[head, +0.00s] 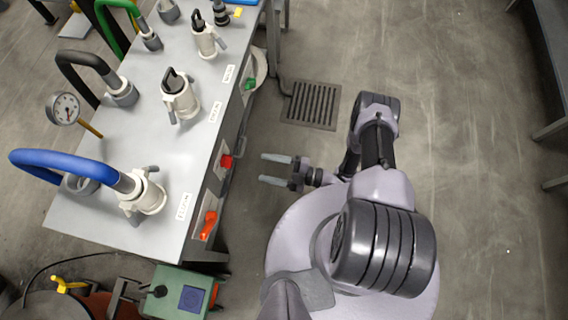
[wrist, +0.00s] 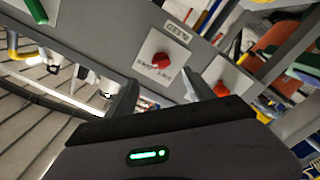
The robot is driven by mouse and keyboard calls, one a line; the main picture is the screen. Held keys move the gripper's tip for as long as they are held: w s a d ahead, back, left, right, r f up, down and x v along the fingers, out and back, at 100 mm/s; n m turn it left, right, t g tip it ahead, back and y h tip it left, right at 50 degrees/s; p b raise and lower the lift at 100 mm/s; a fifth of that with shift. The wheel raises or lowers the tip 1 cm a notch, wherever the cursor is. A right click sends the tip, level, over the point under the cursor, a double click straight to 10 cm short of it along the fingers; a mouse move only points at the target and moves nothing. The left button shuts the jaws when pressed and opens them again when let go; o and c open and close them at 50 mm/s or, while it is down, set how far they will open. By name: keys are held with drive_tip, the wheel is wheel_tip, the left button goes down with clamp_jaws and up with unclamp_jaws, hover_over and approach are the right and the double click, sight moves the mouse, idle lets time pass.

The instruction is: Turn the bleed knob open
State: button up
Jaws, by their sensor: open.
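A red knob (wrist: 160,60) sits on a white plate on the grey panel in the wrist view, with a small label above it and small print below. In the head view, a red knob (head: 226,161) is on the front side of the grey bench. My gripper (head: 264,169) is open and empty, its fingers pointing at that side with a gap between. In the wrist view, its fingers (wrist: 162,84) appear on either side below the knob, apart from it.
A second red knob (wrist: 220,88) is to the right on the panel. An orange-red handle (head: 208,224) and a green knob (head: 249,84) are also on the bench side. Hose fittings stand on the bench top (head: 100,218). A floor drain (head: 312,104) lies beside clear floor.

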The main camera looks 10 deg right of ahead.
drive_tip(key=v, duration=0.5)
drive_tip(key=shift+s+d, duration=0.15)
drive_tip(key=shift+d, duration=0.05)
